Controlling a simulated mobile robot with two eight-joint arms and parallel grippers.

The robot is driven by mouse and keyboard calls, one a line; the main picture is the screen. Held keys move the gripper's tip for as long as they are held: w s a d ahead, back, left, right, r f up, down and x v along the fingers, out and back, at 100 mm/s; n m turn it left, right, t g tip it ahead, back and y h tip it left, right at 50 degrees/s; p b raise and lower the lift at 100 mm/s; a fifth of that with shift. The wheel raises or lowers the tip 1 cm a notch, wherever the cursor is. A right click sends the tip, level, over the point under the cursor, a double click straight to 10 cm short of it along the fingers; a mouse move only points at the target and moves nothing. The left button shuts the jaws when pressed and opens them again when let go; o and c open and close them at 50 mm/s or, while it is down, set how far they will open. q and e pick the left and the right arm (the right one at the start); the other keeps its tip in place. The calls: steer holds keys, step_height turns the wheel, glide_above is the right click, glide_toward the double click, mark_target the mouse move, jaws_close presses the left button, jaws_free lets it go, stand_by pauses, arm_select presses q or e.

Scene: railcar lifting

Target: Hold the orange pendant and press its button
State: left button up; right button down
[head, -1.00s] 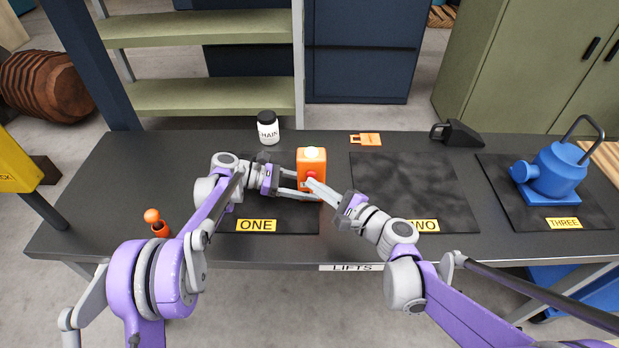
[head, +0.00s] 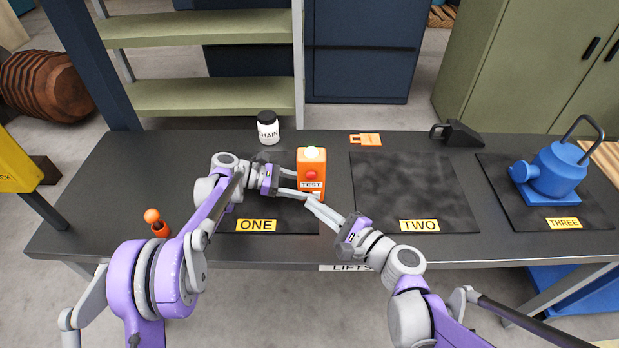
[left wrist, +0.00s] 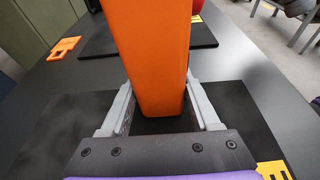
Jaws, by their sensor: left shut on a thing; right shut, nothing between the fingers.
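The orange pendant (head: 312,166) stands upright at the right edge of the mat marked ONE. A red button (head: 311,175) and a TEST label are on its front, and a pale, lit-looking dome (head: 312,153) is on top. My left gripper (head: 308,193) is shut on the pendant low down, from the left. In the left wrist view the pendant's orange body (left wrist: 148,55) sits between the fingers. My right gripper (head: 310,204) is shut and empty, just in front of and below the pendant, apart from the button.
An orange tag (head: 366,139) and a black object (head: 457,132) lie along the back. Mat TWO (head: 412,185) is bare. A blue jack-like object (head: 553,173) stands on mat THREE. A small orange-knobbed object (head: 156,224) is at front left.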

arm_select(q)
steer(key=o, duration=1.3)
arm_select(e)
steer(key=shift+s, duration=0.25)
arm_select(q)
steer(key=v, duration=1.2)
